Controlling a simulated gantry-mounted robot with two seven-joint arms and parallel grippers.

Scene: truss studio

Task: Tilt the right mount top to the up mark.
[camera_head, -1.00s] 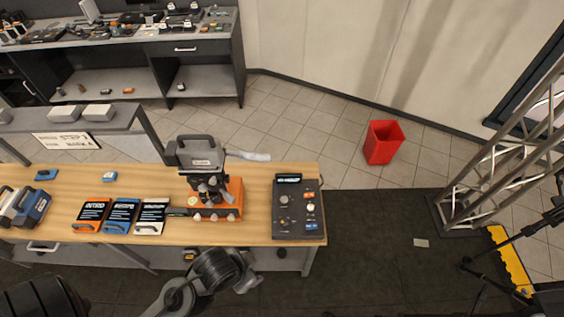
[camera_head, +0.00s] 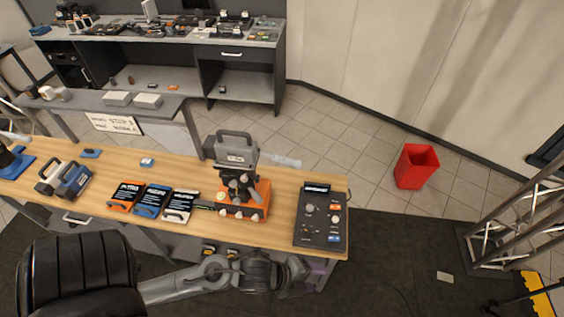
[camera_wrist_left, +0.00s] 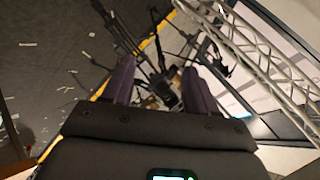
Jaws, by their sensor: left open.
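The right mount (camera_head: 240,191) stands upright on an orange base on the wooden bench, with a grey camera-like top (camera_head: 236,152) that has a carry handle. A pale handle points right from behind the top. The up mark is too small to make out. My left gripper (camera_head: 316,275) is in front of the bench's near edge, below and right of the mount, apart from it. In the left wrist view its two purple fingers (camera_wrist_left: 160,88) are spread with nothing between them. A blue-based mount (camera_head: 12,162) is partly cut off at the far left. My right gripper is out of view.
A dark control panel (camera_head: 321,217) with knobs lies right of the mount. Orange, blue and white cards (camera_head: 152,201) lie to its left, beside a blue-grey device (camera_head: 64,179). A red bin (camera_head: 416,167) and a metal truss (camera_head: 505,235) stand on the floor to the right.

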